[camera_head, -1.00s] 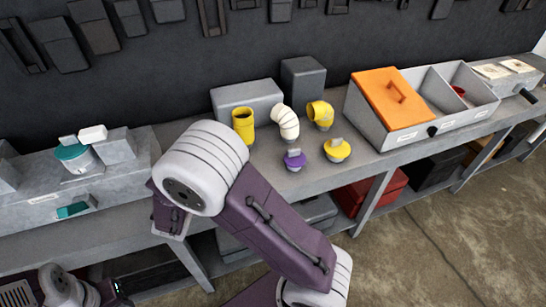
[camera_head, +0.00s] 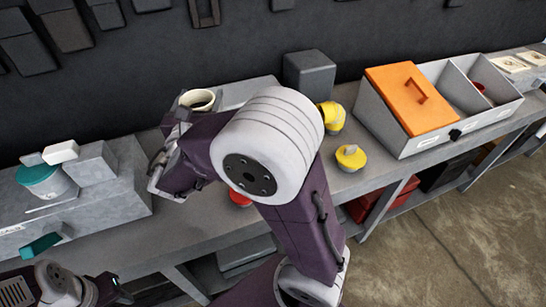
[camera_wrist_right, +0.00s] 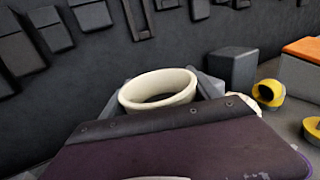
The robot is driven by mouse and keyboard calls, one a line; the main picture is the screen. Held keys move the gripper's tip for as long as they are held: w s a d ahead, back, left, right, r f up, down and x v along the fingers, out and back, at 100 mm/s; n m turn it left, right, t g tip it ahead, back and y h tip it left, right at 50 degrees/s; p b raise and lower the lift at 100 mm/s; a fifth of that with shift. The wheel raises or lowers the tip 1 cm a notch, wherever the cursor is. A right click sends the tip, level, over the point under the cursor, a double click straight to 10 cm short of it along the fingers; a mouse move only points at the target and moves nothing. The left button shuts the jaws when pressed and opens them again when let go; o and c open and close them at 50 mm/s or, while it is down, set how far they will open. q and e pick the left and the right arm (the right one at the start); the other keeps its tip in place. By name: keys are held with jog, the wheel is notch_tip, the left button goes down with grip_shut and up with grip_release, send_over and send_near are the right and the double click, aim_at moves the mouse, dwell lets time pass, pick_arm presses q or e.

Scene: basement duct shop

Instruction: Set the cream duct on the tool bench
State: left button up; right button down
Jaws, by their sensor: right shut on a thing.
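The cream duct (camera_head: 197,99) is a short round tube with its open mouth facing up. My right gripper (camera_head: 186,115) is shut on it, above the back of the grey bench, left of the big white joint of my arm. In the right wrist view the cream duct's wide rim (camera_wrist_right: 160,90) shows between the fingers, and its lower part is hidden by the gripper body. The tool bench (camera_head: 370,183) runs along the dark wall. Whether the duct touches anything below cannot be told. My left gripper is not in view; only part of that arm shows at bottom left.
A yellow elbow (camera_head: 333,115) and a yellow cap piece (camera_head: 351,157) stand right of my arm. A red piece (camera_head: 240,198) is partly covered by it. An orange-lidded bin (camera_head: 410,98), a grey block (camera_head: 309,76) and a teal tub (camera_head: 44,183) also stand there.

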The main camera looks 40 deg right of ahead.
jog(key=f+b, duration=0.6)
jog(key=f, duration=0.1)
jog(key=shift+w+d+f, duration=0.1)
jog(key=shift+w+d, duration=0.05)
jog(key=shift+w, duration=0.25)
